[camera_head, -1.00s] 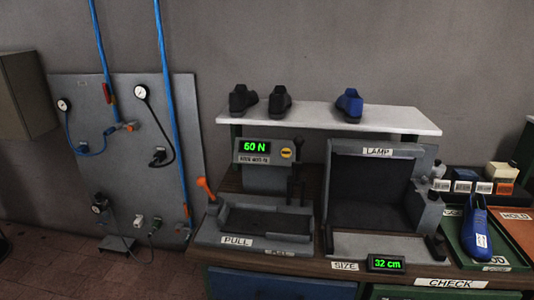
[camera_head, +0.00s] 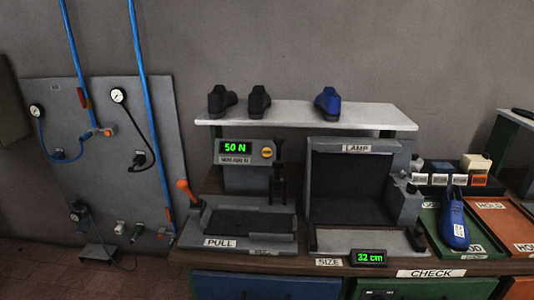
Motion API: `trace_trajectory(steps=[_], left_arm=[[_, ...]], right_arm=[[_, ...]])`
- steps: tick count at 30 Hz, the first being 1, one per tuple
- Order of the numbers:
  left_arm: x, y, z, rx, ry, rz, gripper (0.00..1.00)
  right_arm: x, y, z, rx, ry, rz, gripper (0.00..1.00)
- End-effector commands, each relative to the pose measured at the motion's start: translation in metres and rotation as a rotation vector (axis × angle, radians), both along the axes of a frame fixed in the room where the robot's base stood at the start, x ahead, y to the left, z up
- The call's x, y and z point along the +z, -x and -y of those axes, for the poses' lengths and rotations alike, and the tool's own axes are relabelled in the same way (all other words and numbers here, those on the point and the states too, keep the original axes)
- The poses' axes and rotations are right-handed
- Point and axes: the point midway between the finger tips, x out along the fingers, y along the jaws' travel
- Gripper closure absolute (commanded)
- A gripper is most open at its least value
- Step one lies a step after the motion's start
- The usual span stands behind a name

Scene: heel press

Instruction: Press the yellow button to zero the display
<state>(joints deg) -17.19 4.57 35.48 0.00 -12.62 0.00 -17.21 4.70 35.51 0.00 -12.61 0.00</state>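The yellow button (camera_head: 267,152) sits on the grey pull-test unit, just right of its green display (camera_head: 235,148), which appears to read 50 N. The pull tester (camera_head: 240,222) has a shallow tray marked PULL and a lever with an orange handle (camera_head: 184,187) at its left. Neither of my grippers is in the head view, and nothing touches the button.
A lamp box (camera_head: 350,185) stands right of the tester, with a 32 cm display (camera_head: 369,257) in front. A shelf (camera_head: 300,114) behind holds dark shoes and a blue shoe. Another blue shoe (camera_head: 454,222) lies in a green tray (camera_head: 430,215) at right.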

Motion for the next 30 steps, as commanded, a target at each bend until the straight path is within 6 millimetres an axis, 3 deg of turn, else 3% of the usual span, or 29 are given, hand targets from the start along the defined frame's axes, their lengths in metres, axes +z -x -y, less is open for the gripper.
trace_trajectory(steps=[1, 7, 30], left_arm=[[0.0000, 0.0003, 0.0000, 0.000, 0.000, 0.000, 0.78], [0.0000, 0.0003, 0.0000, 0.000, 0.000, -0.001, 0.78], [0.0001, 0.0000, 0.0000, 0.000, 0.000, 0.000, 0.78]], right_arm=[[0.0000, -0.0004, -0.0006, 0.000, -0.001, 0.001, 0.77], [-0.0002, -0.0007, -0.0028, -0.001, -0.003, 0.001, 1.00], [-0.0002, -0.0012, -0.0032, -0.001, -0.004, 0.002, 1.00]])
